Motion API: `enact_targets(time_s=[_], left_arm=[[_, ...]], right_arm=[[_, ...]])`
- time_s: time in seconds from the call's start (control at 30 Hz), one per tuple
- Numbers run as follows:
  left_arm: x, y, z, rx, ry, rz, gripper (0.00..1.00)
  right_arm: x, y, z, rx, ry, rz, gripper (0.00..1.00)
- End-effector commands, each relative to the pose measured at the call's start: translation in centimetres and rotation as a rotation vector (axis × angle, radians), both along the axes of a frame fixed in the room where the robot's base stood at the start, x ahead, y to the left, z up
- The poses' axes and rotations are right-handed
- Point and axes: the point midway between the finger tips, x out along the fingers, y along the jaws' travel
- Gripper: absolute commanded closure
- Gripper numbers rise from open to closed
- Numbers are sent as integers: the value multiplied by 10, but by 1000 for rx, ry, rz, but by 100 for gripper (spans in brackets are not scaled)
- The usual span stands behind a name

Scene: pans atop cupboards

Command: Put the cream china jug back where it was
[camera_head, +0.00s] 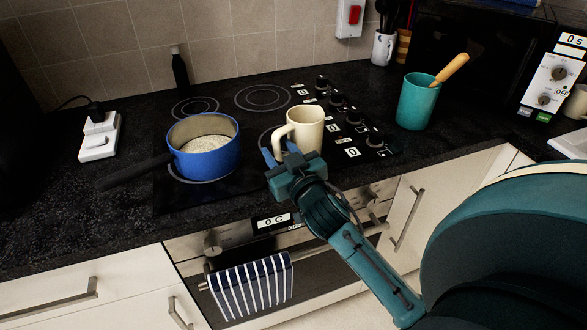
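The cream china jug (308,128) is upright at the right part of the black hob, with its handle turned to the front left. My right gripper (280,152) is at the handle, with one finger on each side of it. I cannot tell whether the fingers press on the handle. The jug's lower front is partly hidden by the gripper, and I cannot tell whether its base touches the hob. My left gripper is not in view.
A blue saucepan (224,158) stands left of the jug, its dark handle pointing left. A teal pot (415,105) with a wooden-handled tool stands at right. Hob knobs (375,139) lie between. A dark bottle (180,74) is behind. The left worktop is mostly clear.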

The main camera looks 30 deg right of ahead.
Motion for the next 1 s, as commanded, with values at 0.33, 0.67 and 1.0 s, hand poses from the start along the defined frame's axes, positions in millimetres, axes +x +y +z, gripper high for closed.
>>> enact_targets(time_s=[0.33, 0.67, 1.0], left_arm=[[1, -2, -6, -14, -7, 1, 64], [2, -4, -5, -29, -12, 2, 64], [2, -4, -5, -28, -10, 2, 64]], right_arm=[[-74, 9, -3, 2, 4, -2, 63], [-104, 12, -1, 0, 1, -2, 63], [-135, 83, -109, 67, 291, 197, 63]])
